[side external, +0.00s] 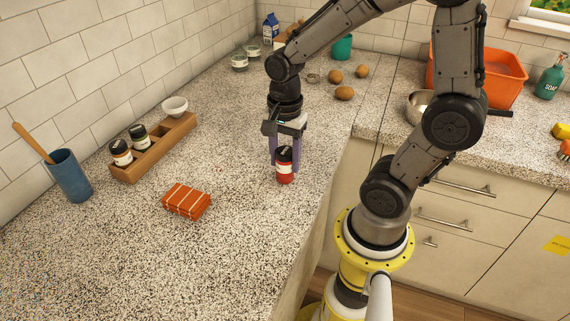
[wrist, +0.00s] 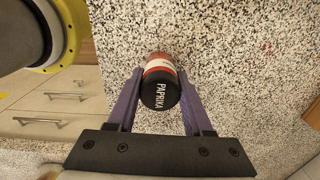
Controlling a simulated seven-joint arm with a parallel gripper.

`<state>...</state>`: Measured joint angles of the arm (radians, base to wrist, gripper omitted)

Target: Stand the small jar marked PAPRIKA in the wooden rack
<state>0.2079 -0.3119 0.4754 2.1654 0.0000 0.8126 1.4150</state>
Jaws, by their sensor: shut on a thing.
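The small PAPRIKA jar (side external: 285,170) has a black lid, a white band and red contents. In the wrist view the jar (wrist: 160,85) shows the word PAPRIKA on its lid. My gripper (side external: 285,163) is shut on the jar, with one purple finger on each side. The jar is upright, at or just above the counter near its front edge; I cannot tell if it touches. The wooden rack (side external: 157,150) is on the counter to the left.
A folded orange striped cloth (side external: 187,201) lies between the jar and the rack's near end. A blue cup with a wooden spoon (side external: 70,176) stands left of the rack. Several brown eggs (side external: 344,93) and glass jars (side external: 239,60) are further back. The counter between jar and rack is clear.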

